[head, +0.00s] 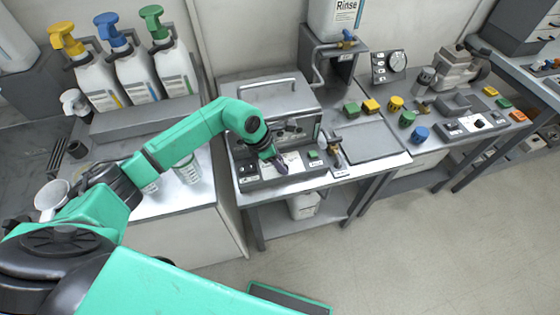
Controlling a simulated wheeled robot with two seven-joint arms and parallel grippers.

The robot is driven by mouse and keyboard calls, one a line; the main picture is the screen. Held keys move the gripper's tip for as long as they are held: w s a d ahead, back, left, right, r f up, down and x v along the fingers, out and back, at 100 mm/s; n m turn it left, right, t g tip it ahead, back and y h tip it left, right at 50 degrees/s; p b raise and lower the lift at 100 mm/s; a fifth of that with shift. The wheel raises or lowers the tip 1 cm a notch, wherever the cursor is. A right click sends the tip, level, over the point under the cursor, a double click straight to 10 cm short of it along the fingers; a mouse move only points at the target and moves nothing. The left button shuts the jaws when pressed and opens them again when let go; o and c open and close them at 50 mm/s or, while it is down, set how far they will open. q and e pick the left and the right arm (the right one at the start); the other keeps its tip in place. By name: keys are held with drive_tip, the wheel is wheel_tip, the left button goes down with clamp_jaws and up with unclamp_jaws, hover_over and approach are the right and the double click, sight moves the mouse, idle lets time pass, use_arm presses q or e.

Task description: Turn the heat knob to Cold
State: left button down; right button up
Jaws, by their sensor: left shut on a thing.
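My left arm reaches in from the left, and my left gripper (279,165) points down at a grey control panel (300,169) on the front of a metal box unit (275,100). The gripper is shut on the heat knob at the middle of this panel. The fingers hide the knob, so its pointer and the Cold mark cannot be read. A green button (313,155) sits on the panel just right of the gripper. A dark control (250,168) is left of it. My right gripper is not in view.
Pump bottles (104,80) stand at the back left, and a clear measuring cup (187,169) is left of the unit. To the right are a flat grey plate (371,141), coloured knobs (396,103) and a second panel (473,124).

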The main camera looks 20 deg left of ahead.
use_arm(q)
drive_tip(key=n+t, duration=0.1)
drive_tip(key=n, duration=0.2)
drive_tip(key=shift+d+y, duration=0.1)
drive_tip(key=shift+y, duration=0.2)
drive_tip(key=n+b, duration=0.1)
drive_tip(key=n, duration=0.1)
drive_tip(key=shift+d+n+t+y, duration=0.1)
drive_tip(key=shift+n+t+y, duration=0.2)
drive_tip(key=shift+n+y, duration=0.1)
drive_tip(key=n+y+b, duration=0.1)
drive_tip(key=n+b, duration=0.1)
drive_tip(key=n, duration=0.1)
drive_tip(key=shift+s+d+t, duration=0.1)
drive_tip(key=shift+d+t, duration=0.05)
drive_tip(key=shift+t, duration=0.15)
drive_tip(key=shift+n+y+b, duration=0.6)
drive_tip(key=shift+n+b, duration=0.2)
drive_tip(key=shift+n, duration=0.6)
drive_tip(key=shift+r, duration=0.1)
drive_tip(key=shift+c, duration=2)
unclamp_jaws()
drive_tip(key=shift+s, duration=0.1)
